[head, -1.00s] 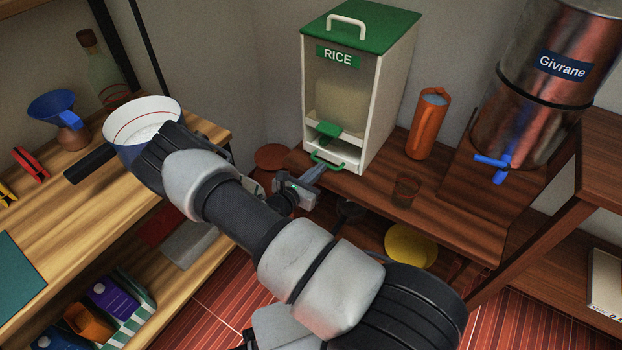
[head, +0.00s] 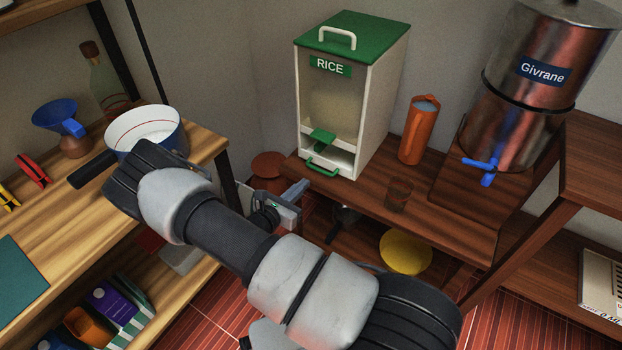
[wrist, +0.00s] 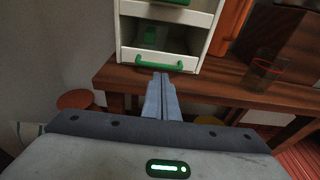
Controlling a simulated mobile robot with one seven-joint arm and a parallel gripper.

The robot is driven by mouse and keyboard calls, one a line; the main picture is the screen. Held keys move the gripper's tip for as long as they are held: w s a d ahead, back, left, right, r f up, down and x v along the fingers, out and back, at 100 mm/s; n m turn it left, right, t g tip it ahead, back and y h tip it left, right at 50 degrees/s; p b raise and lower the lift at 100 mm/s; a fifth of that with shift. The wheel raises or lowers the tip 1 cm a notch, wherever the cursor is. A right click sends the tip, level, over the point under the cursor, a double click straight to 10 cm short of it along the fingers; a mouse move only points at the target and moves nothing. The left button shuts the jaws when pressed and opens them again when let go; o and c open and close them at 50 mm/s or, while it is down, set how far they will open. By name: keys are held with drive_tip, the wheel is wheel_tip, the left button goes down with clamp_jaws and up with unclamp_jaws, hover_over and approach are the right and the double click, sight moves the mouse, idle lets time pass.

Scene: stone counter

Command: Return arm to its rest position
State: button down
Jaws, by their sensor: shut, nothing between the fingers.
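My arm reaches across the head view from the lower right toward the light wood shelf. My gripper (head: 296,190) is folded back toward the dark wood counter, and its fingers point at the rice dispenser. In the wrist view the two fingers of my gripper (wrist: 161,97) are together and empty. They appear just in front of the counter edge, below the green handle of the rice dispenser (wrist: 165,40). No object is held.
The dark wood counter (head: 450,228) bears the rice dispenser (head: 375,115), an orange pitcher (head: 417,132), a small cup (head: 397,196) and the Givrane metal dispenser (head: 520,120). A white pot (head: 120,138) stands on the light wood shelf (head: 60,235), close to my arm's elbow.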

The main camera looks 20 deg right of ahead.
drive_tip(key=v, duration=0.7)
drive_tip(key=s+d+r+m+g+y, duration=0.2)
drive_tip(key=s+r+m+g, duration=0.3)
drive_tip(key=r+m, duration=0.4)
drive_tip(key=s+d+r+m+g+y, duration=0.2)
drive_tip(key=s+r+m+g, duration=0.3)
drive_tip(key=r, duration=0.7)
drive_tip(key=s+a+r+m+t+y, duration=0.35)
drive_tip(key=s+r+m, duration=0.25)
drive_tip(key=r, duration=0.3)
drive_tip(key=s+a+r+m+t+y, duration=0.35)
drive_tip(key=s+r+m+y, duration=0.2)
drive_tip(key=r, duration=0.25)
wheel_tip(320, 180, up, 19)
drive_tip(key=p, duration=1.9)
drive_tip(key=shift+s+g, duration=0.3)
drive_tip(key=shift+s, duration=0.1)
